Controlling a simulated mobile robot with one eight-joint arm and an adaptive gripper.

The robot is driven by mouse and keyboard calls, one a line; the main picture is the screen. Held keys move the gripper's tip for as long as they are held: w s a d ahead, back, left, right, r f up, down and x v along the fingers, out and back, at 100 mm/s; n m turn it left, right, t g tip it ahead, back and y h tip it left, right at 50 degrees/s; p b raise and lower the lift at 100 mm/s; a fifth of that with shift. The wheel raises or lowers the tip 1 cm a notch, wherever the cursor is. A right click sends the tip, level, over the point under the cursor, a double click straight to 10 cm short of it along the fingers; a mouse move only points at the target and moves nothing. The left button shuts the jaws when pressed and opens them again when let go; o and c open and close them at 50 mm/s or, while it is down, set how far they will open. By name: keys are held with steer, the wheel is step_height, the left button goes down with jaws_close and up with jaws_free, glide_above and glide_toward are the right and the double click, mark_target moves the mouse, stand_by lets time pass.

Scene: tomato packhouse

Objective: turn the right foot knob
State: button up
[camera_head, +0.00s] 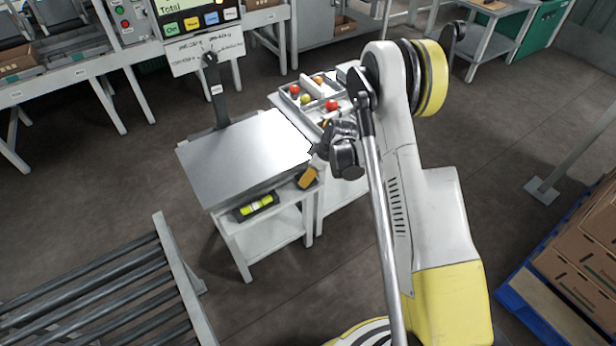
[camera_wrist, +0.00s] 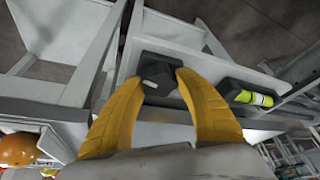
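A black foot knob (camera_wrist: 160,70) with a small pale mark shows at the top middle of the wrist view, beside the white frame of the bench scale. My gripper (camera_wrist: 160,78) has its two yellow fingers apart, with the tips at the near left and right edges of the knob. Whether they touch it cannot be told. In the head view my gripper (camera_head: 308,178) is at the front right corner of the scale's metal plate (camera_head: 250,155), and the knob is hidden there. A black spirit level with a yellow-green vial (camera_head: 256,205) is left of the gripper; it also shows in the wrist view (camera_wrist: 250,97).
The scale stands on a white stand (camera_head: 265,238). A white tray (camera_head: 288,108) with red and yellow tomatoes is behind my arm; one orange tomato (camera_wrist: 16,150) shows in the wrist view. A roller conveyor (camera_head: 165,240) is at lower left, cartons (camera_head: 580,250) on a blue pallet at right.

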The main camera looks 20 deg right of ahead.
steer(key=c, duration=0.3)
steer(key=shift+m+t+h, duration=0.3)
steer(key=shift+m+h, duration=0.2)
steer(key=shift+m, duration=0.95)
steer(key=shift+m+t+h, duration=0.3)
steer(key=shift+m+h, duration=0.2)
steer(key=shift+m, duration=0.95)
steer(key=o, duration=0.9)
steer(key=shift+o, duration=0.2)
